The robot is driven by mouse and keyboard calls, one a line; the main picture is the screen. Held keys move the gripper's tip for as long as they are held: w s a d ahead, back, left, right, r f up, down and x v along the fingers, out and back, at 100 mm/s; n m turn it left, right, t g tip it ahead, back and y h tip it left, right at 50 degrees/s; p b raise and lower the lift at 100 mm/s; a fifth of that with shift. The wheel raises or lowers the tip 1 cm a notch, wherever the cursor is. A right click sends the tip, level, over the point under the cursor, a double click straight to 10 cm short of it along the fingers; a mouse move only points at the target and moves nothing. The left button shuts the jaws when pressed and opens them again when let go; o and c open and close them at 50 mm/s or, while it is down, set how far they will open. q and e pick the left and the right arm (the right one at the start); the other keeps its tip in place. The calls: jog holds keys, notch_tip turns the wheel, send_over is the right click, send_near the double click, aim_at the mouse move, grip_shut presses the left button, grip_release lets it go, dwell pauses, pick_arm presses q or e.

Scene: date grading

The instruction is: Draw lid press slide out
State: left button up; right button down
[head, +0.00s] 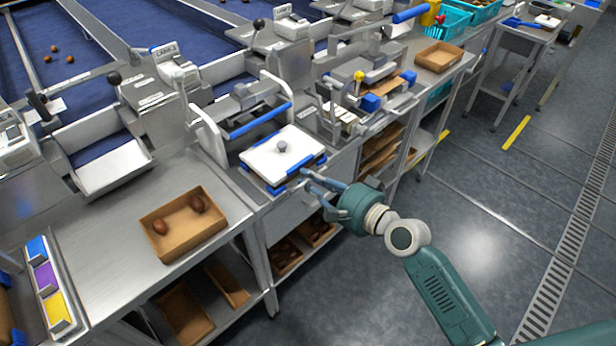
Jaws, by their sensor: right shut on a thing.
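The lid press (240,117) stands on the steel bench, a white and grey frame with a blue bar across its front. Its slide (262,160), a white plate with a grey knob on blue-edged supports, sticks out at the front of the press toward the aisle. My right gripper (308,178) is at the slide's front right corner, shut on the slide's front edge or handle; its fingers hide the exact contact. My left gripper is not in view.
An open cardboard box (165,245) with two dates stands on the bench to the left. Colored blocks (47,277) lie in a holder at the far left. A second press-like machine (365,90) stands to the right. The aisle floor (480,200) is clear.

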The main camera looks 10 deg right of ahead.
jog(key=c, duration=1.8)
grip_release()
jog(key=shift+s+d, duration=0.15)
jog(key=shift+d, duration=0.05)
jog(key=shift+s, duration=0.1)
jog(key=shift+s+d, duration=0.1)
jog(key=v, duration=1.2)
